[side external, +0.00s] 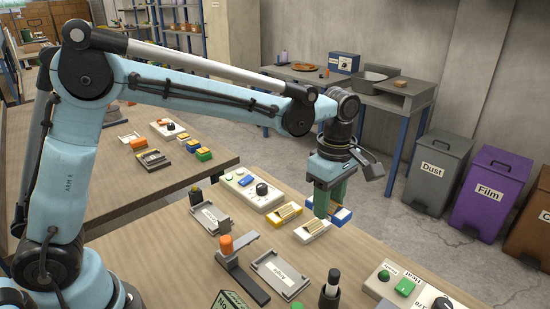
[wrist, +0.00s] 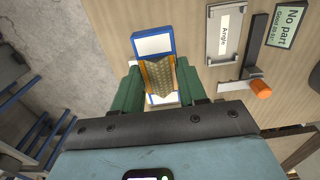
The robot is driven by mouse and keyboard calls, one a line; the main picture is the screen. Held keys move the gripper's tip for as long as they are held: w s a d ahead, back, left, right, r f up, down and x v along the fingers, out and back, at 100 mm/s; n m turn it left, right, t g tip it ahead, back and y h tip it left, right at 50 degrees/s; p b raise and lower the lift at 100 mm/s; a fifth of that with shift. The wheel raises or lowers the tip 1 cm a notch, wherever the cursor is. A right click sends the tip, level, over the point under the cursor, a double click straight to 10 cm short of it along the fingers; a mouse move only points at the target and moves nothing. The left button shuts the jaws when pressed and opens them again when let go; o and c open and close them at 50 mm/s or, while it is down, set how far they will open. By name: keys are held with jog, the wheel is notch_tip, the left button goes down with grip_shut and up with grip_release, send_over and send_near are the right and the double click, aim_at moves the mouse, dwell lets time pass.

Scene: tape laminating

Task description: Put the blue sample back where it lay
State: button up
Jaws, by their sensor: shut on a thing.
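The blue sample (wrist: 167,45) shows in the wrist view as a blue-edged block with a white end and a ribbed golden strip across it. My gripper (wrist: 160,78) has its green fingers on both sides of the block and is shut on it. In the side view my gripper (side external: 328,207) points down at the bench, and the blue sample (side external: 342,215) shows partly behind its fingers. It is low, close to the bench top; I cannot tell whether it touches. A white sample (side external: 312,230) and a yellow sample (side external: 284,216) lie to its left.
A tray labelled Angle (side external: 279,275) and an orange-topped tool (side external: 240,262) stand nearer the front. A grey tray (side external: 209,218) and a white knob box (side external: 248,188) lie left. A green-button panel (side external: 405,287) is front right. Waste bins (side external: 441,170) stand beyond the bench.

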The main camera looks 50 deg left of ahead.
aim_at(343, 209)
jog(key=shift+w+d+f, duration=0.2)
jog(key=shift+w+d, duration=0.05)
jog(key=shift+d, duration=0.3)
jog(key=shift+w+d+f, duration=0.15)
jog(key=shift+w+d, duration=0.1)
jog(key=shift+d, duration=0.3)
jog(key=shift+w+d+f, duration=0.1)
jog(key=shift+d+f, duration=0.05)
jog(key=shift+f, duration=0.2)
notch_tip(343, 209, down, 10)
jog(key=shift+r, duration=0.25)
jog(key=o, duration=1.1)
jog(key=shift+f, duration=0.1)
jog(key=shift+o, duration=0.2)
